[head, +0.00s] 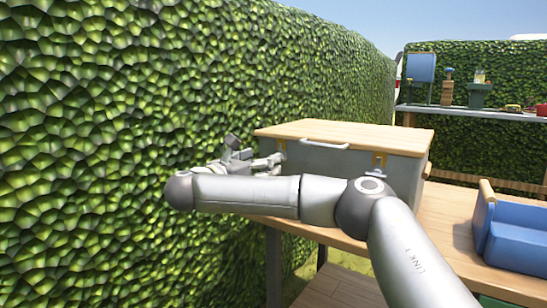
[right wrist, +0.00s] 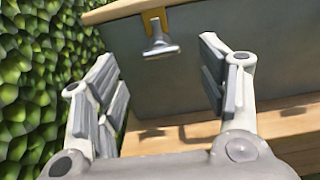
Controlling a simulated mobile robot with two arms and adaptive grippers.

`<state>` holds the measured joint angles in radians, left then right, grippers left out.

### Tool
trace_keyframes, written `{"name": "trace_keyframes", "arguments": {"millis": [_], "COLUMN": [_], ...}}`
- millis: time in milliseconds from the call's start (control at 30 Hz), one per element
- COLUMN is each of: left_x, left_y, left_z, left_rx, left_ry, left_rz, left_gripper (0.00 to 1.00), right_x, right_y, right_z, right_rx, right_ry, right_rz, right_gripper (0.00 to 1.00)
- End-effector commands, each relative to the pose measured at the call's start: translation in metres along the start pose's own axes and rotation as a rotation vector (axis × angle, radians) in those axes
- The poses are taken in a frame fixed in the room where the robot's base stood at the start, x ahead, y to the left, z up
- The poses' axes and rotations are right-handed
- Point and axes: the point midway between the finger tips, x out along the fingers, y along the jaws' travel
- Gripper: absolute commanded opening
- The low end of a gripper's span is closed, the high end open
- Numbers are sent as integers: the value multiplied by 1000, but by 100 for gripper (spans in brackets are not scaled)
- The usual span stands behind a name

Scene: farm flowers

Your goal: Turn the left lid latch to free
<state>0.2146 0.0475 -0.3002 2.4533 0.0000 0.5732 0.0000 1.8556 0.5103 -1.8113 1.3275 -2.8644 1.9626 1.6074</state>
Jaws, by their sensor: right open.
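The grey box (head: 335,166) has a wooden lid (head: 345,134) lying closed on it, with a pale handle on its front. The left lid latch (right wrist: 161,47) is a small grey knob on a yellow plate, just under the lid's edge. My right gripper (head: 252,161) is at the box's left front. In the right wrist view my right gripper (right wrist: 157,68) is open and empty. The latch shows between and beyond its two fingers, apart from both. The right latch (head: 378,162) shows in the head view. My left gripper is not in view.
A tall hedge (head: 150,90) runs close along the left, near my gripper. The box stands on a wooden table (head: 450,215). A blue bin (head: 515,237) is at the right. A back bench (head: 480,112) holds several items.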

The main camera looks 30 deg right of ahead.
Motion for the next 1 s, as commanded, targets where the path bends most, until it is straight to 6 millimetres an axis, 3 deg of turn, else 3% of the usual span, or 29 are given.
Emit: {"name": "trace_keyframes", "arguments": {"millis": [100,300,733,1000], "left_x": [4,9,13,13], "left_y": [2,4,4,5], "left_z": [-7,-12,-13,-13], "left_rx": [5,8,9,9], "left_ry": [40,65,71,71], "left_rz": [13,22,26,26], "left_gripper": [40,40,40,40], "right_x": [25,52,63,63], "right_y": [-1,0,0,0], "right_z": [-4,-3,-1,-1], "right_rx": [1,1,-1,-1], "right_ry": [0,0,0,1], "right_rz": [-4,-1,2,2], "right_gripper": [66,66,66,33]}}
